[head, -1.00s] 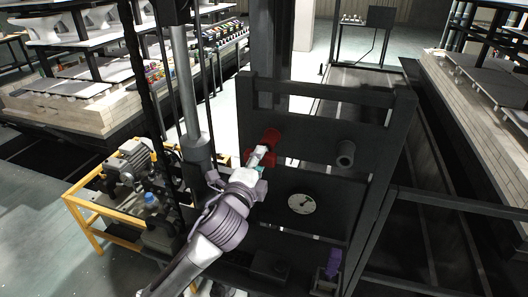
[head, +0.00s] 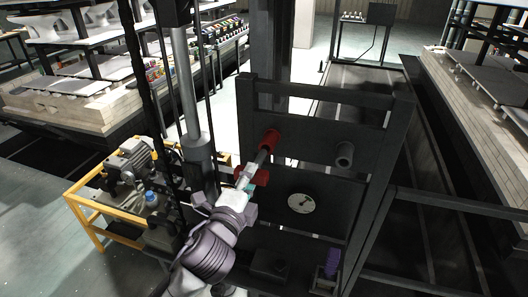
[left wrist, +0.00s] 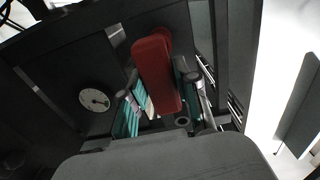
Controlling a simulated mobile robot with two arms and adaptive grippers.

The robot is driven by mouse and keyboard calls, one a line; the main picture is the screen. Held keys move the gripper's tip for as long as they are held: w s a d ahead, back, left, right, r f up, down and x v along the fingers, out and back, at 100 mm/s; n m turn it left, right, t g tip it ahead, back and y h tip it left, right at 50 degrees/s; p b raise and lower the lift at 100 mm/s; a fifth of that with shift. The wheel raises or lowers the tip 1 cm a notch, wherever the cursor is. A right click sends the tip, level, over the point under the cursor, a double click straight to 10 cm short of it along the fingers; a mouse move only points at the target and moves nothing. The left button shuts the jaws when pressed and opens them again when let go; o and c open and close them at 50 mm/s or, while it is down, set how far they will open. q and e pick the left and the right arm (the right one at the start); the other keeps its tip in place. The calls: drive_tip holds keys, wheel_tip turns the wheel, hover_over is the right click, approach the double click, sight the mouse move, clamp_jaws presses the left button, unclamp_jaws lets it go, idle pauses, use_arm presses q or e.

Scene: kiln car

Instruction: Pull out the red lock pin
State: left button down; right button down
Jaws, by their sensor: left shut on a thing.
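The red lock pin's handle (head: 260,177) is at the front of a dark upright panel (head: 315,130). A greyish shaft (head: 262,158) shows between the handle and a red round collar (head: 269,140) on the panel. My left gripper (head: 246,178) is shut on the handle, at a distance from the collar. In the left wrist view the red handle (left wrist: 158,80) lies lengthwise between the fingers of my left gripper (left wrist: 160,97), with teal pads beside it. Whether the shaft's far end is still in the collar is hard to tell. My right gripper is not in view.
A grey knob-like cylinder (head: 344,155) and a round dial (head: 301,203) are on the panel to the right. A purple object (head: 332,262) stands in a small holder below. A yellow-framed pump stand (head: 90,231) is at the left.

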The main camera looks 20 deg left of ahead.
use_arm(q)
drive_tip(key=shift+s+r, duration=0.1)
drive_tip(key=s, duration=0.6)
drive_tip(key=shift+s, duration=0.15)
idle(0.3)
